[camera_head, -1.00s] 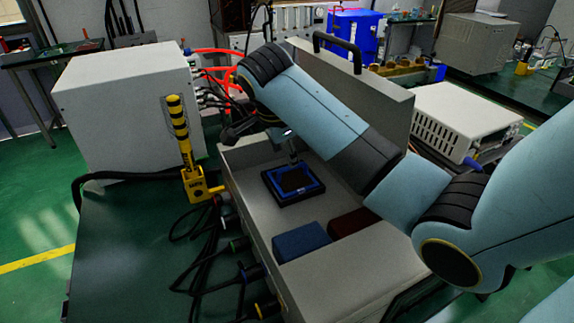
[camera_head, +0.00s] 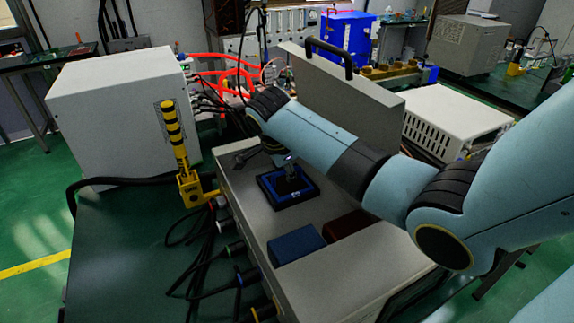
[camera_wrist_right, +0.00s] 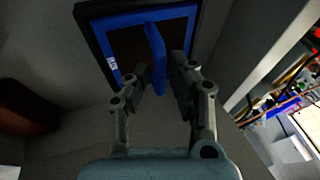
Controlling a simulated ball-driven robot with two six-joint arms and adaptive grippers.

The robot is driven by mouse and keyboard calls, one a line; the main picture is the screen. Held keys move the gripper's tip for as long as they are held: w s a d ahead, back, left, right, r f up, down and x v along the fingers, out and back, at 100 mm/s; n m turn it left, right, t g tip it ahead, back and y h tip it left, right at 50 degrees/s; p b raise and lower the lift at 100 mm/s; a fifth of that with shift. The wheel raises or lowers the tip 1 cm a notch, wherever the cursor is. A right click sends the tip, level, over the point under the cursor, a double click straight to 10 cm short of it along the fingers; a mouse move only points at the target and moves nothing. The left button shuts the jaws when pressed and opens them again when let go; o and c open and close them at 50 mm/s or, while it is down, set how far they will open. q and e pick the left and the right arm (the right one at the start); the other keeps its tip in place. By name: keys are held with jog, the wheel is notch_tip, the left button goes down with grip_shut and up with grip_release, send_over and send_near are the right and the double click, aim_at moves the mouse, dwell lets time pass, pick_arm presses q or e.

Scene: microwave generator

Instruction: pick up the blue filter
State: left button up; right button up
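The blue filter (camera_head: 287,195) is a square blue frame with a dark centre and black border, lying flat inside the open grey box (camera_head: 352,268). In the right wrist view the filter (camera_wrist_right: 187,12) fills the top, with its upright blue handle (camera_wrist_right: 155,52) rising toward my gripper. My right gripper (camera_head: 289,172) is just above the filter in the head view. In the wrist view its two fingers (camera_wrist_right: 161,66) are apart, with the handle's end between their tips; I cannot tell whether either finger touches it. My left gripper is out of view.
A blue block (camera_head: 296,244) and a dark red block (camera_head: 349,224) lie in the box near the filter. The raised lid (camera_head: 350,95) stands behind. A yellow-black post (camera_head: 175,135) and black cables (camera_head: 205,245) are along the left side.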

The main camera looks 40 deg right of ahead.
grip_shut()
jog(key=shift+r, duration=0.1)
